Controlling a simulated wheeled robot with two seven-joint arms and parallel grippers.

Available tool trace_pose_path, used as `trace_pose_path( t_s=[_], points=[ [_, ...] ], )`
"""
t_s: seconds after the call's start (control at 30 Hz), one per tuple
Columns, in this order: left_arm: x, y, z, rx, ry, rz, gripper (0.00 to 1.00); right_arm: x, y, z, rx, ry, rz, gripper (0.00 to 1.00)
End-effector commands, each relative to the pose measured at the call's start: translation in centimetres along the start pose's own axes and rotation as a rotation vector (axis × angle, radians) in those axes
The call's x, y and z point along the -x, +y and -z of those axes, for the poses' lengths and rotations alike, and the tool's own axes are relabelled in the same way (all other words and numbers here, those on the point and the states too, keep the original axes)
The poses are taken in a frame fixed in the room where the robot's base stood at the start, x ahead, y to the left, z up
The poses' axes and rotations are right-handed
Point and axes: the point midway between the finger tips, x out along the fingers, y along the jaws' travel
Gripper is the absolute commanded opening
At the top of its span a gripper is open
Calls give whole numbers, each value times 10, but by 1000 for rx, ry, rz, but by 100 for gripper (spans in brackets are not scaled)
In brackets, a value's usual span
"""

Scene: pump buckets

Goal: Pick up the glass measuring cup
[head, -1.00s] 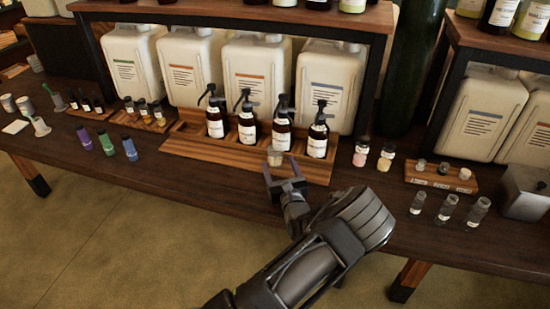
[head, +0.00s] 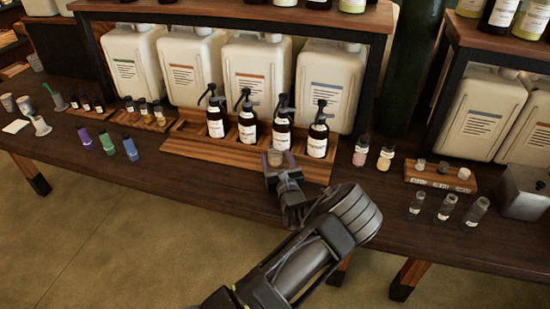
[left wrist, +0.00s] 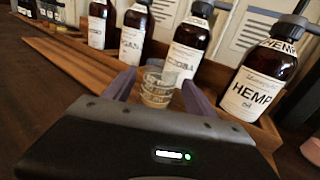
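The small clear glass measuring cup (head: 275,158) stands at the front of the wooden bottle tray, before the pump bottles. In the left wrist view the cup (left wrist: 158,84) shows between the two purple-grey fingers, near their tips. My left gripper (head: 279,162) points toward the tray with its fingers spread on either side of the cup. In the left wrist view the gripper (left wrist: 158,92) appears open, with small gaps beside the glass. My right gripper is not in view.
Several dark pump bottles (head: 247,132) stand in the wooden tray (head: 200,147) just behind the cup. Large white jugs (head: 255,75) stand behind them. Small vials (head: 447,207) stand at the right. The tabletop (head: 220,190) left of my arm is clear.

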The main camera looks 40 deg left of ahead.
Motion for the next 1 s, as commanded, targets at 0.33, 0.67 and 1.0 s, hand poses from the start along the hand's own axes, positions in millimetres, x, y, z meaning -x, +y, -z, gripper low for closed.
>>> trace_pose_path(
  t_s=[0.33, 0.67, 1.0],
  points=[
    [0, 0, 0, 0, 0, 0, 36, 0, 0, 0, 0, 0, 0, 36],
    [0, 0, 0, 0, 0, 0, 9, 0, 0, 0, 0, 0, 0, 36],
    [0, 0, -2, 1, -1, 0, 2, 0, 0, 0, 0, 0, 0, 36]
  ],
)
